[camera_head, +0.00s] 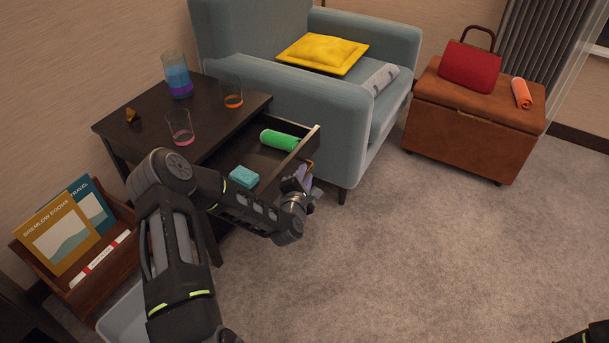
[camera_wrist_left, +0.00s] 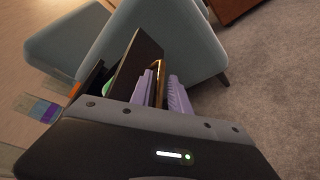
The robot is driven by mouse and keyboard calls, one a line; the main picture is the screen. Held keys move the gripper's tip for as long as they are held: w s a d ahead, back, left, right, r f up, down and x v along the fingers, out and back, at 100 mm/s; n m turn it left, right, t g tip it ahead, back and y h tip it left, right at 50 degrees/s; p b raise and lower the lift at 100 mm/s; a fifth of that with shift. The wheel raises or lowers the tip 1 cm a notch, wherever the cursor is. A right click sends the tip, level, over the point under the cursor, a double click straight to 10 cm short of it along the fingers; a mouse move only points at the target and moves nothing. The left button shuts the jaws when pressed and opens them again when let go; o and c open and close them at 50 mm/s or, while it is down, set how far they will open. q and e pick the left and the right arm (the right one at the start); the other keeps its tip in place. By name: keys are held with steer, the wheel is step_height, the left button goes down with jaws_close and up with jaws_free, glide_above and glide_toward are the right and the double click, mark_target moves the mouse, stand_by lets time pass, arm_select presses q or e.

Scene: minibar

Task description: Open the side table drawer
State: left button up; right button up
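The dark side table (camera_head: 150,105) stands at left in the head view. Its drawer (camera_head: 309,139) is pulled well out, and its inside shows. A green roll (camera_head: 280,140) and a light blue block (camera_head: 243,177) lie in it. My left gripper (camera_head: 305,180) is at the drawer's front, partly hidden by its own wrist. In the left wrist view, its purple fingers (camera_wrist_left: 160,92) lie on both sides of the brass handle (camera_wrist_left: 161,62), closed on it with little gap. The drawer front (camera_wrist_left: 137,68) shows beside them. My right gripper is out of view; only a dark arm part shows at bottom right.
Several glasses, one holding blue and purple (camera_head: 177,75), stand on the table top. A blue-grey armchair (camera_head: 345,115) stands close behind the drawer. A wooden magazine rack (camera_head: 105,262) is at left. A brown ottoman (camera_head: 470,125) is at right. The carpet in front is clear.

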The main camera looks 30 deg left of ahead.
arm_select(q)
steer(key=shift+o, duration=0.8)
steer(key=shift+r, duration=0.1)
steer(key=p+v, duration=0.1)
steer(key=v, duration=0.6)
steer(key=shift+s+p, duration=0.35)
steer(key=shift+d, duration=0.15)
